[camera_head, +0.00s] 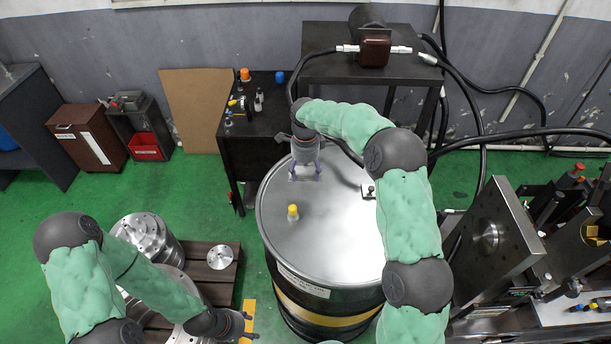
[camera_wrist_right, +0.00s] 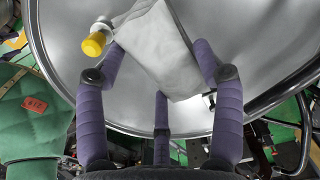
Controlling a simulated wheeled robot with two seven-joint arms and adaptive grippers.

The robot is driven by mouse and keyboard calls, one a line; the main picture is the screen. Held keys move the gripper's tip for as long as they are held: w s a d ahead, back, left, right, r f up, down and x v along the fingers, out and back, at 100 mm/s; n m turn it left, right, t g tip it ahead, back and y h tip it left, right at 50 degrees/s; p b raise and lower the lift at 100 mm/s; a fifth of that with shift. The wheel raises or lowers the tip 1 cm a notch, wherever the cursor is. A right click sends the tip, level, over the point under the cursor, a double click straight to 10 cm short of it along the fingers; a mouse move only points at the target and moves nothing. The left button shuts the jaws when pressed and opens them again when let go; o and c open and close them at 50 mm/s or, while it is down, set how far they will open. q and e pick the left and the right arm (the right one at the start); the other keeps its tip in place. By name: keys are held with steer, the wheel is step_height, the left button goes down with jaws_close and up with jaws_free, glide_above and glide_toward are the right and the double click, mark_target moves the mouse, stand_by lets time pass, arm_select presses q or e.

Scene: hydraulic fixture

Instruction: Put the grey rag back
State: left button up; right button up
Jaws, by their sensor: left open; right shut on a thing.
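The grey rag (camera_wrist_right: 158,48) is a pale grey folded cloth in the right wrist view, between the purple fingers of my right gripper (camera_wrist_right: 158,70). My right gripper is shut on it. In the head view my right gripper (camera_head: 305,174) is over the back part of the drum lid (camera_head: 335,210). The rag is hard to make out there, and I cannot tell whether it touches the lid. My left gripper (camera_head: 244,326) is open and empty at the lower left, in front of the drum, near a yellow strip (camera_head: 248,312).
A yellow-capped fitting (camera_head: 293,212) stands up from the lid. A dark bench (camera_head: 252,140) with small bottles is behind, left of a table (camera_head: 330,68) with hoses. Metal discs (camera_head: 220,257) lie on a pallet at left. A fixture plate (camera_head: 490,245) stands at right.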

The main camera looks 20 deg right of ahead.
glide_above(306, 183)
step_height(306, 183, down, 6)
steer(key=shift+f, duration=0.2)
steer(key=shift+w+f, duration=0.1)
steer(key=shift+f, duration=1.5)
steer(key=shift+f+b, duration=0.2)
steer(key=shift+b, duration=0.15)
steer(key=o, duration=1.2)
steer(key=shift+o, duration=0.2)
steer(key=shift+r, duration=0.2)
step_height(306, 183, up, 12)
steer(key=p, duration=0.1)
steer(key=shift+r, duration=0.15)
